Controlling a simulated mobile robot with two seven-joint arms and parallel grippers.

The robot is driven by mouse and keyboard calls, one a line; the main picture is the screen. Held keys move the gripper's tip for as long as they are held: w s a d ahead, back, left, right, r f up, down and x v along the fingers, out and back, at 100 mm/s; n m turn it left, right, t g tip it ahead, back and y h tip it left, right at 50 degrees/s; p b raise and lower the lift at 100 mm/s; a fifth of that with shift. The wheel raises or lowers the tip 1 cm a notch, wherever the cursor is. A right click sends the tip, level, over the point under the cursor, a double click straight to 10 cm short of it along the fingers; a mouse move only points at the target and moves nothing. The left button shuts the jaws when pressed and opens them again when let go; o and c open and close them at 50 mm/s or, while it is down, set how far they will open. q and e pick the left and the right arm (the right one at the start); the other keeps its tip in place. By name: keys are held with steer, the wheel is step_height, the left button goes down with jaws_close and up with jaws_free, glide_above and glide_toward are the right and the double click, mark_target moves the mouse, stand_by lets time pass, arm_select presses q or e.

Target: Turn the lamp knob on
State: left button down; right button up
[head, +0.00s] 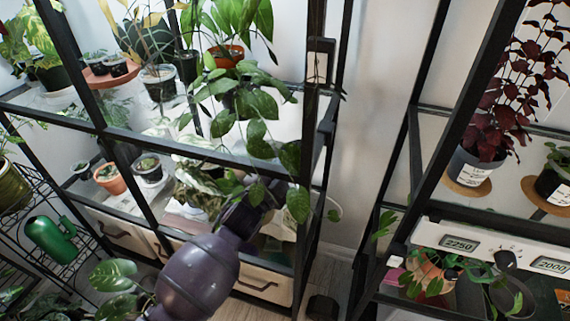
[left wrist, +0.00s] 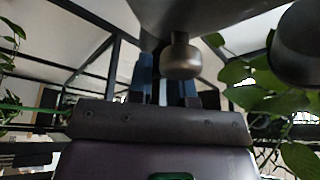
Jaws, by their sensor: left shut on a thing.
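My left arm rises from the bottom of the head view, and my left gripper (head: 248,207) is partly hidden by leaves at the front of the left shelf. In the left wrist view a small round bronze knob (left wrist: 181,60) hangs from a dark grey lamp part (left wrist: 195,20). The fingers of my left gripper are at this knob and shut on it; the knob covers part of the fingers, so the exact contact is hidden. In the head view I cannot make out this knob. My right gripper is in neither view.
Trailing leaves (head: 257,130) hang around my left gripper. A black-framed shelf with pots surrounds it. Bare floor shows between the shelves.

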arm_select(q)
steer(key=m+g+p, duration=0.1)
steer(key=m+p, duration=0.1)
steer(key=m, duration=0.1)
steer(key=m+g+p, duration=0.1)
steer(key=m+p, duration=0.1)
steer(key=m, duration=0.1)
steer(key=m+g+p, duration=0.1)
steer(key=m+p, duration=0.1)
steer(key=m, duration=0.2)
steer(key=shift+a+r+y, duration=0.1)
steer(key=shift+r+y, duration=0.2)
steer(key=shift+r, duration=0.05)
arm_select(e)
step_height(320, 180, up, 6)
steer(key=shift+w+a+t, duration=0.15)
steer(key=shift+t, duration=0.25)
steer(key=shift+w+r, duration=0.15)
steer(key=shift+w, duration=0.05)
